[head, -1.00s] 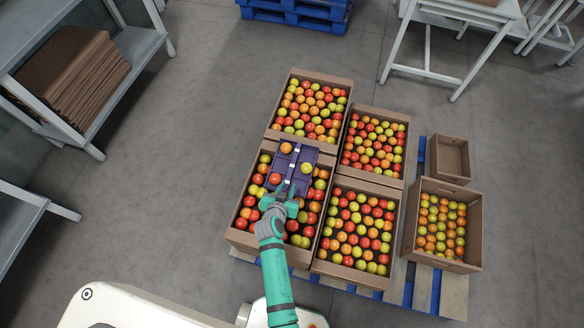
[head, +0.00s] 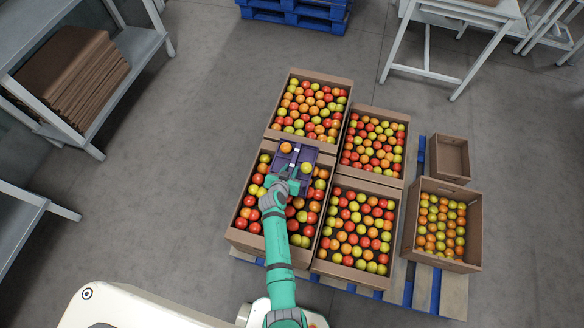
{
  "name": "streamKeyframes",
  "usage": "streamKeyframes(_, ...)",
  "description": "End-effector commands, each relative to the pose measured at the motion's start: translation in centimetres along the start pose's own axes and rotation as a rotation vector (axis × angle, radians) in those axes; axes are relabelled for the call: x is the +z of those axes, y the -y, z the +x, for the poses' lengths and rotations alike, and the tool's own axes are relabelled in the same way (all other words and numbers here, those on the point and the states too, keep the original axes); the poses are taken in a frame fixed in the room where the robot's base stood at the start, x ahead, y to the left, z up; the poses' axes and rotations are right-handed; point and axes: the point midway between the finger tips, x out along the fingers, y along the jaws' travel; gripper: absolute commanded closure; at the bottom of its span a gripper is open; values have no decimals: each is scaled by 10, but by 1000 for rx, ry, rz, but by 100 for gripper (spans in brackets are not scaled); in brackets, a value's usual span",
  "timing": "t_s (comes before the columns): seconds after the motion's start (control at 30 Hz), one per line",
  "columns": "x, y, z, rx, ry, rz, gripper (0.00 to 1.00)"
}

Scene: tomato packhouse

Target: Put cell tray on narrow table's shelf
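The cell tray (head: 309,154) is a small purple tray with dividers. It lies on top of the tomatoes in the near left cardboard box (head: 240,208). An orange tomato (head: 286,148) and a yellow-green tomato (head: 306,168) show in its cells. My gripper (head: 291,178) is over the near part of the tray and hides some of it. I cannot tell whether the fingers touch the tray or how far apart they are. A white-legged table (head: 440,75) stands at the top right; I cannot tell whether it is the narrow table.
Several other tomato boxes stand around on a blue and wood pallet (head: 424,287), with a small empty box (head: 450,158) at the right. A grey rack (head: 135,50) with flat cardboard (head: 68,75) is at the left. Blue pallets (head: 295,14) lie at the top. Grey floor is open between.

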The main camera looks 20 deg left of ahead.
Motion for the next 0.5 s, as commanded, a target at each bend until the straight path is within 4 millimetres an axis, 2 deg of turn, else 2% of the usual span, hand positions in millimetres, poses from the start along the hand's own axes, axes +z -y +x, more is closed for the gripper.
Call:
streamKeyframes(0.2, 0, 3, 21, -3, -1, -4, 75)
streamKeyframes(0.47, 0, 2, 23, -3, 0, -3, 75)
streamKeyframes(0.5, 0, 2, 23, -3, 0, -3, 77)
